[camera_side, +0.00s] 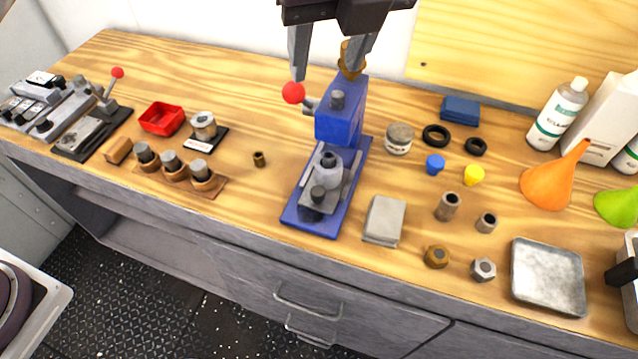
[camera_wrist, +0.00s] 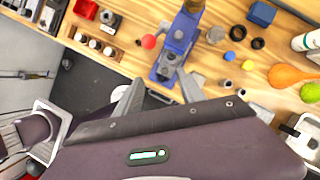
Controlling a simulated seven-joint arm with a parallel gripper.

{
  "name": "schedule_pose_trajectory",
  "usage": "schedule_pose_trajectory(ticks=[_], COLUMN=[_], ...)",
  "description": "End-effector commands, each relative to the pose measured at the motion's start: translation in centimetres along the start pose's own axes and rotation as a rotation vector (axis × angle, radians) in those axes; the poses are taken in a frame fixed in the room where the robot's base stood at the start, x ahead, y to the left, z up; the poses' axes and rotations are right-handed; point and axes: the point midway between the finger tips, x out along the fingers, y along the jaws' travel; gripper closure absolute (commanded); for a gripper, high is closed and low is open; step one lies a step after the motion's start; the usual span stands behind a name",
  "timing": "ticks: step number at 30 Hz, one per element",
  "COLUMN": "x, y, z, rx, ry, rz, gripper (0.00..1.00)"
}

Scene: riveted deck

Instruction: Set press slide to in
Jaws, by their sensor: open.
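The blue press (camera_side: 342,122) stands on the wooden bench, with a red-ball lever (camera_side: 293,92) on its left side and a brass-coloured part on top. Its grey slide (camera_side: 322,192) lies on the blue base plate, toward the bench's front edge, with a cylindrical piece on it and a dark knob at the front. The press also shows in the wrist view (camera_wrist: 178,42). My gripper (camera_side: 328,76) is open and empty, above and behind the press column in the side view. In the wrist view its fingers (camera_wrist: 160,95) are spread below the press. Whether it touches the press is unclear.
A grey block (camera_side: 384,220) sits right of the base, with bushings and nuts beyond it. A small brass bushing (camera_side: 259,159) and a wooden rack (camera_side: 180,180) lie left. A metal tray (camera_side: 548,277) and orange funnel (camera_side: 555,185) stand right. Bench in front of the slide is narrow.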

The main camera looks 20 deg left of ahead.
Motion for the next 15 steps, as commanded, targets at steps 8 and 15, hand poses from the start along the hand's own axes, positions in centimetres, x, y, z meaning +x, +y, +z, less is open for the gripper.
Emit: schedule_pose_trajectory(ticks=[8,15], x=[5.3,16.2], y=[0.2,0.3], z=[-2.2,-6.8], rx=[0.002,0.002], ry=[0.002,0.003], rz=[0.006,0.009], gripper=[0.53,0.53])
